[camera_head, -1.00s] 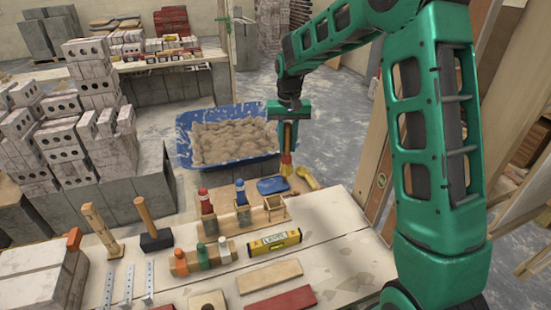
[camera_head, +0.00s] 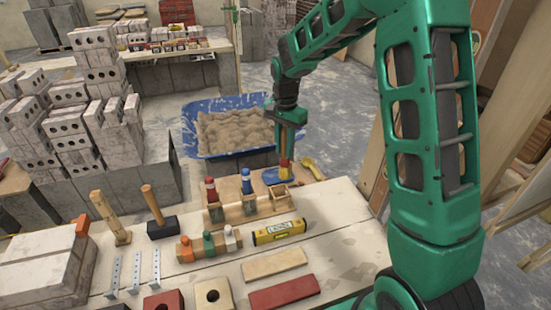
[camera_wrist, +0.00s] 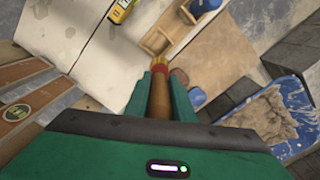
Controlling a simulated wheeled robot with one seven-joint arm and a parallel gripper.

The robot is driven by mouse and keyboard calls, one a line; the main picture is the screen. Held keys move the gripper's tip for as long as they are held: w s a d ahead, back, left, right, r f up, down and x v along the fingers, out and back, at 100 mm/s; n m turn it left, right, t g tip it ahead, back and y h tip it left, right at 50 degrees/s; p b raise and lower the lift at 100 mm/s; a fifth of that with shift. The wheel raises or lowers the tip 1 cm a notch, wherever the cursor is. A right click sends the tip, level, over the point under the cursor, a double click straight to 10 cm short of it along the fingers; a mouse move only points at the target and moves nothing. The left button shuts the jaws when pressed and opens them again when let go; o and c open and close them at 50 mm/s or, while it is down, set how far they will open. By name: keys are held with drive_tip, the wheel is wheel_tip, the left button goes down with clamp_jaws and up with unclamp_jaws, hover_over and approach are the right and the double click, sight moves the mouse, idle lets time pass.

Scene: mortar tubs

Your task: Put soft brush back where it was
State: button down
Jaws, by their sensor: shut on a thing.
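The soft brush (camera_head: 285,170) has a wooden handle, a red band and yellow bristles pointing down. In the wrist view the handle (camera_wrist: 160,97) runs between the fingers, and the bristles lie close to the empty rack slot (camera_wrist: 155,42). The rack holds a red-topped tool (camera_head: 211,190) at its left and a blue-topped tool (camera_head: 246,183) in its middle. The right slot is open and empty. I cannot tell whether the bristles touch the rack.
A yellow level (camera_head: 279,232) lies in front of the rack, beside a small block with several coloured bottles (camera_head: 209,243). A mallet (camera_head: 160,222) stands left. The bench's right side is clear.

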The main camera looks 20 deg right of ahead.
wheel_tip(320, 180, down, 10)
drive_tip(key=s+a+m, duration=0.2)
drive_tip(key=m, duration=0.3)
drive_tip(key=shift+s+a+r, duration=0.15)
drive_tip(key=shift+s+a, duration=0.05)
drive_tip(key=shift+a, duration=0.05)
idle(0.6)
drive_tip(key=shift+f, duration=0.45)
idle(0.8)
drive_tip(key=c, duration=1.4)
unclamp_jaws()
drive_tip(key=shift+c, duration=0.2)
